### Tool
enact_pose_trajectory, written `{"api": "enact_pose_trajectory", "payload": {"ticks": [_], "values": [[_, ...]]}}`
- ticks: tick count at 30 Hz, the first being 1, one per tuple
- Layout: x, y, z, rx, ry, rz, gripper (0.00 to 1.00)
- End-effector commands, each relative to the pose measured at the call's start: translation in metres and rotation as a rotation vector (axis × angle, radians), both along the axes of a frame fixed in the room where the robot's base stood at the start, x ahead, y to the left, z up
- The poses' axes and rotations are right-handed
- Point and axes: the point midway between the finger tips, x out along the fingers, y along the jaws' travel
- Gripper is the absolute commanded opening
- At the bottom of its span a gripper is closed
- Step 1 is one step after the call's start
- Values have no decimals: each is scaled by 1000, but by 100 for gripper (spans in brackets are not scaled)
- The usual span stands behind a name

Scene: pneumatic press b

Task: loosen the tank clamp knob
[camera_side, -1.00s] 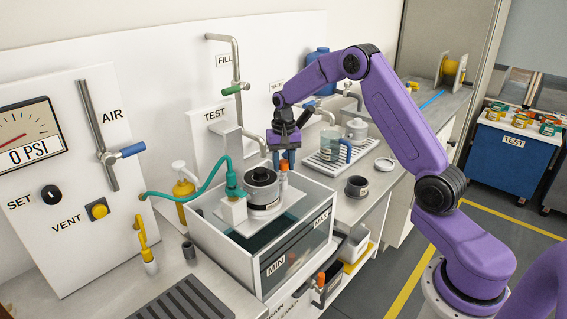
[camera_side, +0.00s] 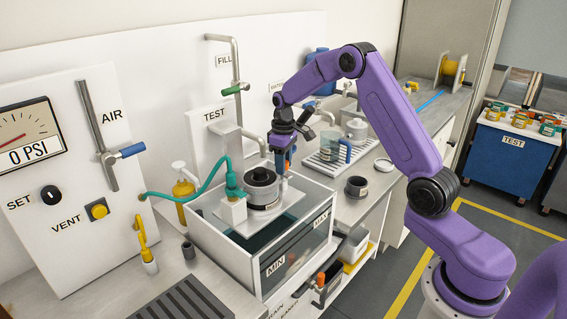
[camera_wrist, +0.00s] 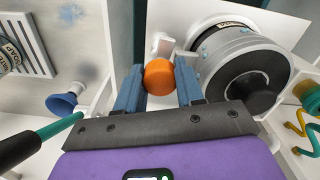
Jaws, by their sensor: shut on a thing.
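The orange tank clamp knob (camera_wrist: 158,77) shows in the wrist view beside the round grey and black part (camera_wrist: 238,70). My gripper (camera_wrist: 160,82) has its two blue fingers on either side of the knob and is shut on it. In the side view my gripper (camera_side: 283,168) points down at the far right side of the clear tank (camera_side: 300,250), next to the round part (camera_side: 262,190). The fingers mostly hide the knob there.
A teal hose (camera_side: 180,197) runs from the panel to a fitting (camera_side: 233,186) on the tank's left.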

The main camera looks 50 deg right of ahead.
Motion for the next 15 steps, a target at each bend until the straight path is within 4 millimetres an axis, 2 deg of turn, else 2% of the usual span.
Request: {"api": "enact_pose_trajectory", "payload": {"ticks": [7, 15], "values": [[0, 0, -2, 1, 1, 141, 7], [0, 0, -2, 0, 2, 210, 7]]}}
